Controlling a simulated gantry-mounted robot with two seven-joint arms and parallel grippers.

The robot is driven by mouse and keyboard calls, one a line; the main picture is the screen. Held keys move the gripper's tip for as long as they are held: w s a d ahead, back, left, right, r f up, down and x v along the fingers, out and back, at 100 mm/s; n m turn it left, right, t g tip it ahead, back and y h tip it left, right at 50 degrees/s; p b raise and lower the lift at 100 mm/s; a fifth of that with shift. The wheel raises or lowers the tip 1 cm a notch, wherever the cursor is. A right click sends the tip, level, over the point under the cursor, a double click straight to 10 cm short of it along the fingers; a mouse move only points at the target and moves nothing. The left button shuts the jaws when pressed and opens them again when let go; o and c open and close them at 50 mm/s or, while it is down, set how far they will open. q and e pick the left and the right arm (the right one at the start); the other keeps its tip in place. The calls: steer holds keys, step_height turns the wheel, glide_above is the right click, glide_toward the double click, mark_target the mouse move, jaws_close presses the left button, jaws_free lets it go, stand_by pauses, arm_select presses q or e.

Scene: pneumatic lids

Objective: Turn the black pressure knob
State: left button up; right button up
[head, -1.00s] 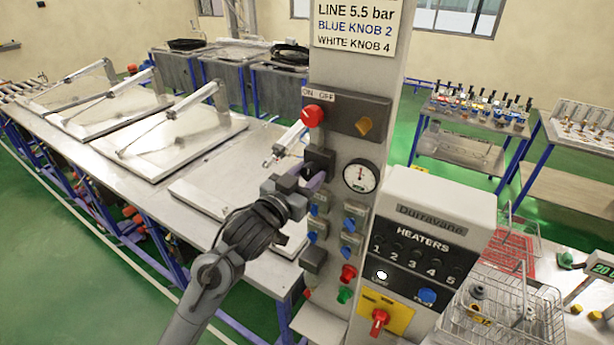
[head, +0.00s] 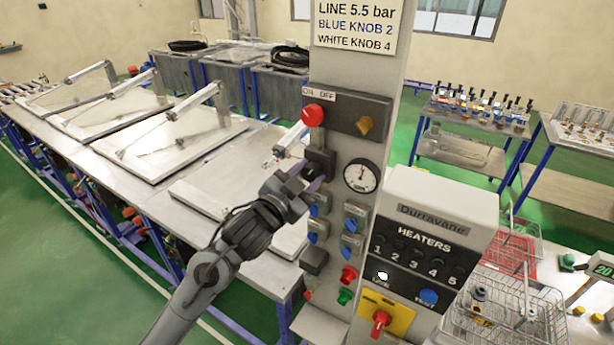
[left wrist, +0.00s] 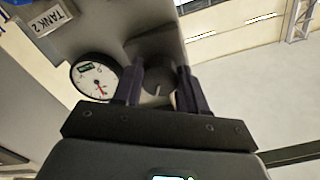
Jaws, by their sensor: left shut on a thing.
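The black pressure knob (left wrist: 158,88) sits between the two dark fingers of my left gripper (left wrist: 160,87) in the left wrist view. A pale mark shows on the knob's face. In the head view my left gripper (head: 311,180) is at the black regulator block (head: 321,160) on the grey column, and its fingers largely hide the knob. The gripper is shut on the knob. The round white pressure gauge (head: 360,175) is just right of it, and it also shows in the left wrist view (left wrist: 95,77). My right gripper is not in view.
A sign (head: 356,25) above reads LINE 5.5 bar, BLUE KNOB 2, WHITE KNOB 4. A red knob (head: 312,115) is above the regulator. Blue-handled valves (head: 350,226) are below. A heater box (head: 436,240) stands right of the column. A long table with lids (head: 150,140) is left.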

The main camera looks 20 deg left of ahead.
arm_select(q)
steer(key=o, duration=1.1)
steer(key=shift+c, duration=0.2)
steer(key=shift+s+a, duration=0.1)
steer(key=shift+s, duration=0.5)
steer(key=s+a+b, duration=0.1)
steer(key=s, duration=0.8)
steer(key=shift+s+a+b, duration=0.2)
steer(key=shift+a+b, duration=0.1)
steer(key=shift+a, duration=0.1)
